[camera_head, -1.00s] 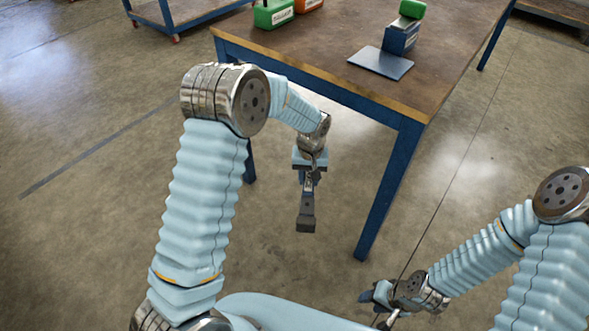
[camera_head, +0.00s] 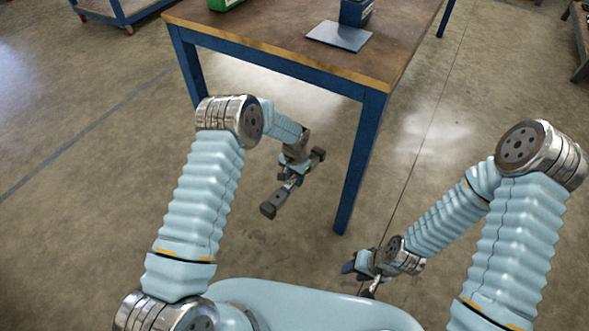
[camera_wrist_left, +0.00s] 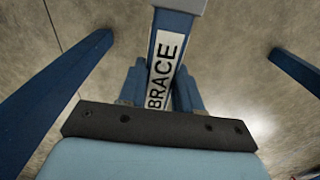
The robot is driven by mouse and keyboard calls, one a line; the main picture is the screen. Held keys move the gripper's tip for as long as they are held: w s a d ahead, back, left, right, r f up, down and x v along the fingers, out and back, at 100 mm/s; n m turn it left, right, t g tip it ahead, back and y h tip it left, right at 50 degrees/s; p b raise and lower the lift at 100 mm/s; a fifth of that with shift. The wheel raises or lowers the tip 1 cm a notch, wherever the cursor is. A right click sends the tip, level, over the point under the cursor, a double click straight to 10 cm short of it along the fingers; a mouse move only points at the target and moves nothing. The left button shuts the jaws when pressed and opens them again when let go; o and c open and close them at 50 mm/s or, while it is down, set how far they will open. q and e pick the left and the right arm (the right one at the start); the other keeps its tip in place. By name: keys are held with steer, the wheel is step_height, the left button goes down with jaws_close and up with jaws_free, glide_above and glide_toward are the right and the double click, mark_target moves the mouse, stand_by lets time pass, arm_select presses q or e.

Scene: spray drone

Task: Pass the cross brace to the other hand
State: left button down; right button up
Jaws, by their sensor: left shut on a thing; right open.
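The brown-topped table (camera_head: 285,45) with blue legs stands just beyond my left gripper, one leg right of the brace. A blue plate with a block (camera_head: 340,35) and a green item (camera_head: 225,4) are on it. A cart (camera_head: 120,12) is at back left. Floor between my arms is clear.

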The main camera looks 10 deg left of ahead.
arm_select(q)
steer(key=shift+f, duration=0.2)
steer(key=n, duration=0.9)
steer(key=shift+r, duration=0.2)
steer(key=s+d+r+m, duration=0.1)
steer(key=s+r+m, duration=0.2)
steer(key=r, duration=0.8)
steer(key=s+r+m, duration=0.2)
steer(key=s+r, duration=0.3)
steer(key=r, duration=0.5)
steer(key=s+d+r+m, duration=0.1)
steer(key=s+r+m, duration=0.2)
steer(key=r, duration=0.8)
steer(key=shift+s+d+r+m, duration=0.3)
steer(key=shift+s+d, duration=0.05)
steer(key=shift+s, duration=0.3)
steer(key=shift+a, duration=0.1)
